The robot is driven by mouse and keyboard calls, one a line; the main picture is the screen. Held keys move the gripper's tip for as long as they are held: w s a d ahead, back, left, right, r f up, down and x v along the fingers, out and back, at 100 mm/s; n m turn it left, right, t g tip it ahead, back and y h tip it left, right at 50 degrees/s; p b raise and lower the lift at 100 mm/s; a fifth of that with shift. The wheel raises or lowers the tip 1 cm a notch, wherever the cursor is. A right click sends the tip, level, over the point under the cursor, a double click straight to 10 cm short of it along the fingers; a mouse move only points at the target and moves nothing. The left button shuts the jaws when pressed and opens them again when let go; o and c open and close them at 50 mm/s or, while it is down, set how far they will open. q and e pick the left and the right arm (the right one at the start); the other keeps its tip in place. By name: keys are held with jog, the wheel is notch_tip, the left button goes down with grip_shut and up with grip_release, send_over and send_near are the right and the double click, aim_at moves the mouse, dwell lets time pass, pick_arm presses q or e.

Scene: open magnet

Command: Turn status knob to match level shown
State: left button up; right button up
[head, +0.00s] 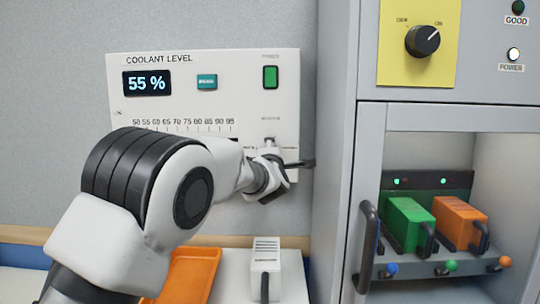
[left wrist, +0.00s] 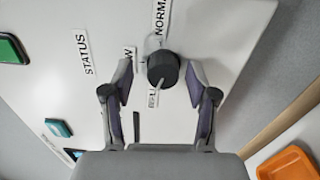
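The white coolant panel (head: 215,65) shows 55 % on its display (head: 147,83). A scale marked 50 to 95 (head: 184,127) lies below, partly hidden by my left arm. The dark round status knob (left wrist: 163,68) is in the left wrist view, with a pale pointer toward a partly covered label that seems to begin "RE". The NORMAL label (left wrist: 160,18) and STATUS label (left wrist: 84,52) are near it. My left gripper (left wrist: 158,82) is open, its fingers on either side of the knob; contact is unclear. In the head view, my left gripper (head: 275,175) is at the panel's lower right. My right gripper is out of view.
A green switch (head: 271,77) and blue button (head: 207,82) are on the panel. A grey cabinet (head: 345,150) stands close on the right, with a yellow plate and knob (head: 422,40) and handle (head: 367,245). An orange tray (head: 190,270) and white block (head: 266,255) lie below.

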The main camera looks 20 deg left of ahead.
pick_arm(q)
jog(key=v, duration=1.2)
